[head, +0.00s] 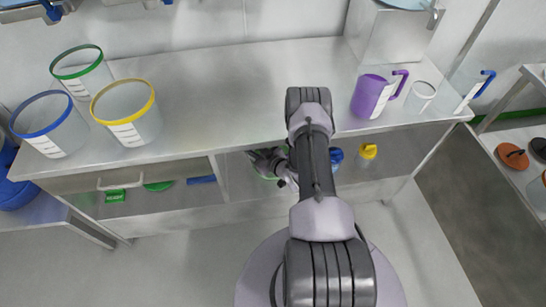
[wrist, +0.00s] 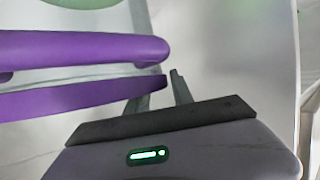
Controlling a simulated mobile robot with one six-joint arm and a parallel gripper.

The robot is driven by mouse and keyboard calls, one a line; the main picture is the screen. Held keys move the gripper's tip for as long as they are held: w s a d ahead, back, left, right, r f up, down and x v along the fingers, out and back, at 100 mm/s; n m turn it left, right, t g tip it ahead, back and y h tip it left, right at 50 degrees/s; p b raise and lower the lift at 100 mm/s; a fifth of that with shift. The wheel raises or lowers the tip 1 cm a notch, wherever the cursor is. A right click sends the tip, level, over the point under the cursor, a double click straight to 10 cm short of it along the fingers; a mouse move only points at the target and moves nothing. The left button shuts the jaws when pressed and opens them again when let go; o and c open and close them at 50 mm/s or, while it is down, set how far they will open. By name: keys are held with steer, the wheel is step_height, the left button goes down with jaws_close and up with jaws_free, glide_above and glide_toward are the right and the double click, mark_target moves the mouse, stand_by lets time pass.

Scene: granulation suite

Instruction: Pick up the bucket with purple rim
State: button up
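In the wrist view, a purple rim (wrist: 75,102) crosses the left side as two bands, with clear wall between them. It appears to belong to the bucket; the rest is cut off or hidden. My gripper (wrist: 170,78) has its two fingers apart, with the right end of the lower purple band close to the fingertips. I cannot tell whether they touch. In the head view, my gripper (head: 268,163) is low at the front of the bench, beside the lower shelf, partly behind my arm. No purple-rimmed bucket can be made out there.
On the steel bench (head: 235,85) stand buckets with green (head: 88,75), blue (head: 50,128) and yellow (head: 130,115) rims at left. A purple jug (head: 370,97) and clear jugs stand at right. The lower shelf holds a yellow-topped container (head: 367,153). The bench's middle is clear.

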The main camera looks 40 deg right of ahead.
steer(key=shift+r, duration=0.1)
jaws_close()
stand_by(1.3)
